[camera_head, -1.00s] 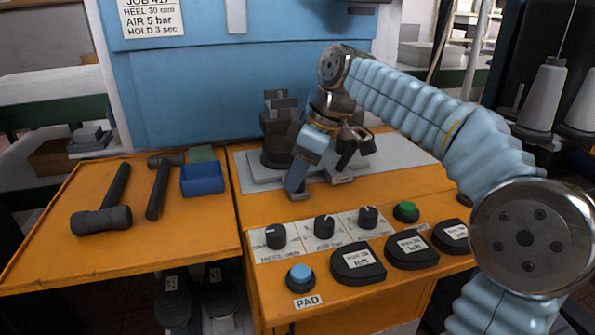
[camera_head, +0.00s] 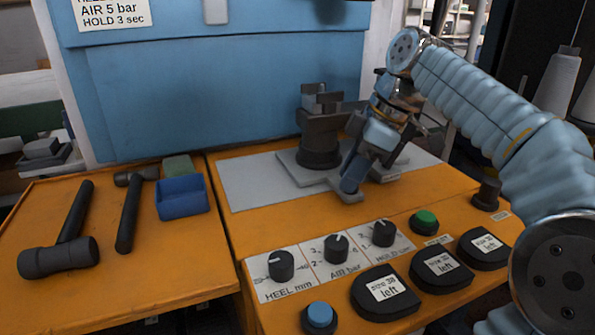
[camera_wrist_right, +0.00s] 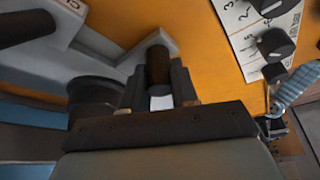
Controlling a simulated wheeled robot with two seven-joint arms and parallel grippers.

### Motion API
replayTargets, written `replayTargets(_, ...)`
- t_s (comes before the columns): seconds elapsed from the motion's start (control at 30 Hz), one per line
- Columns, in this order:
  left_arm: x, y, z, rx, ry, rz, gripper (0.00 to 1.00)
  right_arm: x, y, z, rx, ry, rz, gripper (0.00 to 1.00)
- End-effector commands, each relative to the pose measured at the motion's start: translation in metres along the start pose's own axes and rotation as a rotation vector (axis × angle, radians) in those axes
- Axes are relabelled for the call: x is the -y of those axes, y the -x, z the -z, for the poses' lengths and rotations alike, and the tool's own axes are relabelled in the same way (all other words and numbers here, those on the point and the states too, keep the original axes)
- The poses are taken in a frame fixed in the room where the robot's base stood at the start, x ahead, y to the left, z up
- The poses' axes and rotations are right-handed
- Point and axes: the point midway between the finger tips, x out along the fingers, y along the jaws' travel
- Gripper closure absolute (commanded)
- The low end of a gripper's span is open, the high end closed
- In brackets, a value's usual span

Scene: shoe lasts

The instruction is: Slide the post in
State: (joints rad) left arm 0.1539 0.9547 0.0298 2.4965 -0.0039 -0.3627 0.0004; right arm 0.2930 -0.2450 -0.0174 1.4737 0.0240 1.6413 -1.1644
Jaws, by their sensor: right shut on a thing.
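The post (camera_head: 320,138) is dark and upright, with a blocky grey top, on a flat grey base that rests on a light grey plate (camera_head: 240,183). A short grey arm (camera_wrist_right: 150,45) reaches from the base towards the front and bears a dark upright knob (camera_wrist_right: 158,64). My right gripper (camera_head: 350,183) is shut on this knob, one finger on each side in the wrist view (camera_wrist_right: 160,88). In the head view its fingers hide most of the knob. The post stands left of my gripper, apart from it. My left gripper is not in view.
A blue machine body (camera_head: 220,85) stands behind the plate. Dials (camera_head: 336,248), a green button (camera_head: 425,221), a blue button (camera_head: 319,316) and dark labelled pads (camera_head: 440,268) lie in front. Hammers (camera_head: 65,235) and a blue bin (camera_head: 182,198) lie left. The plate's left part is bare.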

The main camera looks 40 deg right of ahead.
Motion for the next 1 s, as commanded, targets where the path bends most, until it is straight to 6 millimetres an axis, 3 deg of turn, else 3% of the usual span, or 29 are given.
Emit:
replayTargets(0.1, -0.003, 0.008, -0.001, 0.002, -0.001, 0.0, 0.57, -0.011, 0.015, -0.027, 0.002, -0.006, -0.003, 1.0)
replayTargets(0.33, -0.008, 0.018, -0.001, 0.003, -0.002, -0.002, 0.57, -0.03, 0.027, -0.058, 0.002, -0.003, -0.001, 1.0)
replayTargets(0.87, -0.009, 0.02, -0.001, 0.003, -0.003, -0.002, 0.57, -0.038, 0.03, -0.07, 0.003, -0.004, -0.007, 1.0)
replayTargets(0.9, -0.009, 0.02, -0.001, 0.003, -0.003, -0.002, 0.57, -0.038, 0.03, -0.07, 0.003, -0.004, -0.008, 0.65)
replayTargets(1.0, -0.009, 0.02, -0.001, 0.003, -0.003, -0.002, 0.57, -0.038, 0.03, -0.07, 0.003, -0.004, -0.007, 0.5)
